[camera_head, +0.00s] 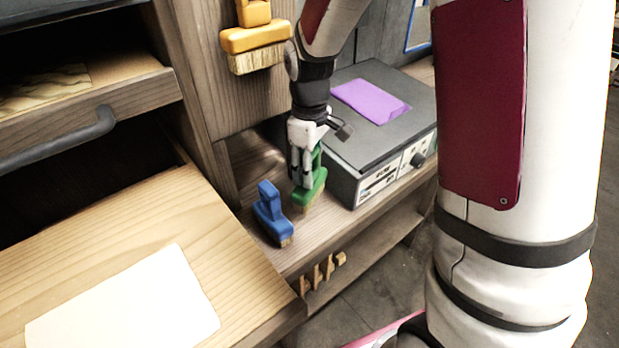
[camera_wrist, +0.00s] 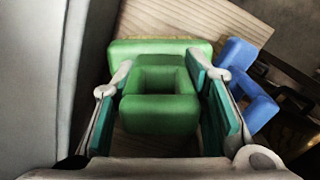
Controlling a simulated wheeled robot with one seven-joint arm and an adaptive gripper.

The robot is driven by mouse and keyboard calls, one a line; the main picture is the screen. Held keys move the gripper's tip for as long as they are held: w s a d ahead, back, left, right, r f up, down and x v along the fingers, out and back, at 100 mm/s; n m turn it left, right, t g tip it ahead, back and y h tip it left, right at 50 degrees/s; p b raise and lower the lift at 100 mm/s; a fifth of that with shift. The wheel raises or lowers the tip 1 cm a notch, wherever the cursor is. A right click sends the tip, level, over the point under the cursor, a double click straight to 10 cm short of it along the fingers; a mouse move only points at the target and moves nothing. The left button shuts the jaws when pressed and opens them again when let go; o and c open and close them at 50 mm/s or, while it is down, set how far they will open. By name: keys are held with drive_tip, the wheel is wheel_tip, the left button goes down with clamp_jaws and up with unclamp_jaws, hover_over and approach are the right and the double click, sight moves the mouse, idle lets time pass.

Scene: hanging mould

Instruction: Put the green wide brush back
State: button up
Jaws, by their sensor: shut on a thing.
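The green wide brush (camera_head: 312,190) stands upright, bristles down, at the wooden shelf (camera_head: 263,172), between the blue brush and the grey box. My gripper (camera_head: 304,165) comes down from above and is shut on the brush's handle. In the wrist view the green brush (camera_wrist: 160,92) sits between my gripper's two fingers (camera_wrist: 172,105), with its handle opening facing the camera. I cannot tell whether the bristles touch the shelf.
A blue brush (camera_head: 268,212) stands just left of the green one. A grey box (camera_head: 385,135) with a purple sheet (camera_head: 370,101) stands close on the right. A yellow brush (camera_head: 255,42) hangs on the wooden panel. Wooden pegs (camera_head: 322,272) show below the shelf edge.

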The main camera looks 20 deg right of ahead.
drive_tip(key=shift+f, duration=1.7)
drive_tip(key=shift+f, duration=0.15)
drive_tip(key=o, duration=1.1)
